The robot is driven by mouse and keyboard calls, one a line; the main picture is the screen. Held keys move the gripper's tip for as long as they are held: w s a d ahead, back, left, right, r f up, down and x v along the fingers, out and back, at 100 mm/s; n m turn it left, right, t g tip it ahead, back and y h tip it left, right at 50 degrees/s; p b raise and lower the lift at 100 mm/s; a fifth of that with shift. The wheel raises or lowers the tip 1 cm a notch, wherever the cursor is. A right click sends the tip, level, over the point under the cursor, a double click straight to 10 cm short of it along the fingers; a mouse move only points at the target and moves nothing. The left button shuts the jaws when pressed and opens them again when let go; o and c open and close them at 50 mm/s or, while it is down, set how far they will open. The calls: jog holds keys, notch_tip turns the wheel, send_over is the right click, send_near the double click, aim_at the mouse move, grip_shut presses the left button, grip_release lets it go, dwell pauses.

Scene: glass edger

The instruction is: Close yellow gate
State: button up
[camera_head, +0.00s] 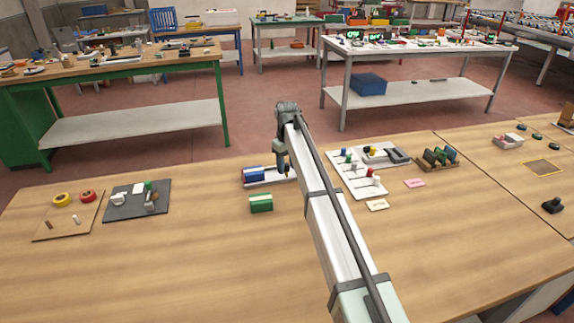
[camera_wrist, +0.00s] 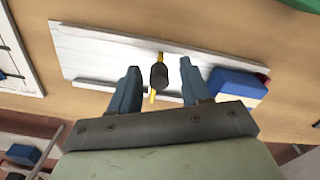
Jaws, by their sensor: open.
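In the wrist view the yellow gate (camera_wrist: 153,96) is a thin yellow bar lying across a long white rail plate (camera_wrist: 95,50). A black knob (camera_wrist: 159,76) sits on the bar and hides its middle. My gripper (camera_wrist: 160,74) is open, with one blue-grey finger on each side of the knob and a gap on both sides. A blue block (camera_wrist: 237,84) is at the plate's right end, just right of the right finger. In the head view my gripper (camera_head: 282,168) is over the white plate (camera_head: 272,181), beside the blue block (camera_head: 254,173); the gate is hidden there.
A green block (camera_head: 261,203) stands in front of the plate. A white board with coloured pegs (camera_head: 355,172) lies to the right. A dark mat (camera_head: 125,207) and a brown board (camera_head: 60,225) lie to the left. The front table surface is clear.

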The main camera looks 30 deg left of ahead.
notch_tip(320, 180, up, 14)
dwell(0.6)
jog(key=shift+f, duration=0.15)
